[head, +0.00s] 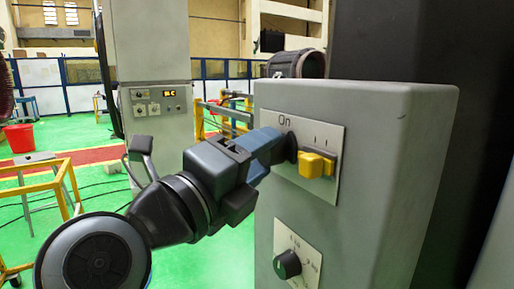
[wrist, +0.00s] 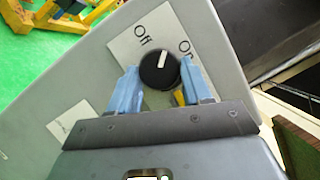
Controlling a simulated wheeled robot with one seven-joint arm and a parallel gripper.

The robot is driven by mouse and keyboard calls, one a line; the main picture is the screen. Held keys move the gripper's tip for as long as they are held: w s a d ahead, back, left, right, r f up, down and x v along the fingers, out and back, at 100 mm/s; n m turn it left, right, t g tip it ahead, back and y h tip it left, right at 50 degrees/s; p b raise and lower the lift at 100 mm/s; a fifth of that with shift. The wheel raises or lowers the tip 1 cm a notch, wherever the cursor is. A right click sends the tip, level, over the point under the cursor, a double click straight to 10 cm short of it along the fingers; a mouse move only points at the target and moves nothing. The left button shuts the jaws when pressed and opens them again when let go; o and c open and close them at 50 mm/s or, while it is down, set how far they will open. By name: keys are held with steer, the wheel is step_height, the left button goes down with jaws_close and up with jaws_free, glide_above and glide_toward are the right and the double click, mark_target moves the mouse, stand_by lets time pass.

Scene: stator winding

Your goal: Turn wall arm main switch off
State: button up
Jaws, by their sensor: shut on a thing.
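The main switch is a round black knob with a white mark, on a pale plate (wrist: 125,47) on the grey box. In the wrist view the knob (wrist: 159,72) sits between my two blue fingers, and its mark points up, between the words "Off" and "On". My gripper (wrist: 160,88) is shut on the knob. In the head view my gripper (head: 282,146) reaches the plate from the left. The knob (head: 291,148) shows there only as a dark edge beside the fingertips. "On" is readable above it; "Off" is hidden behind my gripper.
A yellow switch (head: 312,165) juts out just right of the knob. A second black knob (head: 287,264) is lower on the same grey box (head: 390,150). A grey cabinet (head: 150,60) stands behind. Yellow frames (head: 40,178) stand at left on the green floor.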

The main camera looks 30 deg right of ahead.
steer(key=shift+r+n+g+y+p, duration=0.2)
steer(key=shift+n+y+p, duration=0.3)
steer(key=shift+n+p, duration=0.8)
steer(key=shift+r+n+g+y+p, duration=0.15)
steer(key=shift+n+y+p, duration=0.35)
steer(key=shift+n+p, duration=0.8)
steer(key=shift+r+n+g+y+p, duration=0.1)
steer(key=shift+n+g+y+p, duration=0.15)
steer(key=shift+n+y+p, duration=0.95)
steer(key=shift+n+h, duration=0.6)
steer(key=o, duration=1.1)
steer(key=shift+c, duration=0.2)
steer(key=b+v, duration=0.2)
steer(key=v, duration=0.5)
steer(key=shift+a, duration=0.45)
steer(key=shift+s, duration=0.1)
